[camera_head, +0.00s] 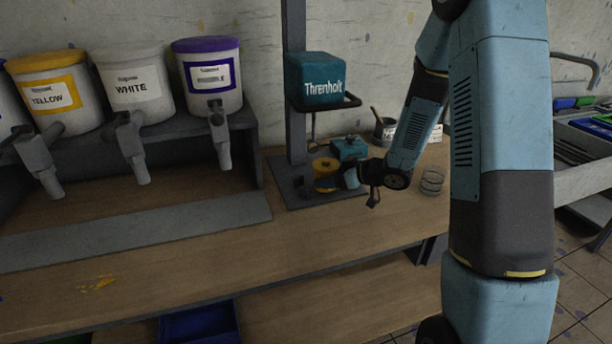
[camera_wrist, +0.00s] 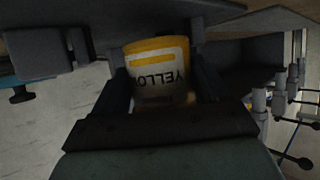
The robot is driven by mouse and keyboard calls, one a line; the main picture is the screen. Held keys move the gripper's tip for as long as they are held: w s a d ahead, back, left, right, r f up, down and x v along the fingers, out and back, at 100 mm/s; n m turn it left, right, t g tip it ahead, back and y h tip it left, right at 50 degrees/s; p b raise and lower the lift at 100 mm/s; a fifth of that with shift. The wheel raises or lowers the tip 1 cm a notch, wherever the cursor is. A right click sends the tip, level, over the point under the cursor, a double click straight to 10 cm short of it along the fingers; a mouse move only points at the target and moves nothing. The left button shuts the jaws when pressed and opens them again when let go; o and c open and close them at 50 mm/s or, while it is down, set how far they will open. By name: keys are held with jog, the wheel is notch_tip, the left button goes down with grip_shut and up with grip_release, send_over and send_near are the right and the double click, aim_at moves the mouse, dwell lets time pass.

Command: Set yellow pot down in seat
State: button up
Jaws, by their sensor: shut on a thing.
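The yellow pot (camera_head: 325,168) is at the foot of the dark stand (camera_head: 296,120), low over the stand's base plate (camera_head: 296,196). Its yellow top shows in the head view, and my gripper (camera_head: 341,178) is shut on it from the right. In the wrist view the pot (camera_wrist: 158,72) sits between the two fingers (camera_wrist: 160,95), with a yellow band and an upside-down YELLOW label. The seat itself is not clearly seen, and I cannot tell whether the pot touches the base.
A teal Threnholt box (camera_head: 320,78) is on the stand above the pot. A small teal block (camera_head: 349,148) stands just behind it. A dark cup (camera_head: 384,130) and a wire coil (camera_head: 432,181) are to the right. Paint buckets (camera_head: 132,82) with spouts stand left. The front bench (camera_head: 180,262) is mostly clear.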

aim_at(317, 172)
jog(key=a, duration=0.1)
jog(key=w+a, duration=0.2)
jog(key=shift+w+a, duration=0.25)
jog(key=shift+a, duration=0.15)
jog(key=shift+d+f, duration=0.1)
jog(key=shift+f, duration=0.2)
jog(key=shift+c, duration=0.6)
jog(key=o, duration=1.3)
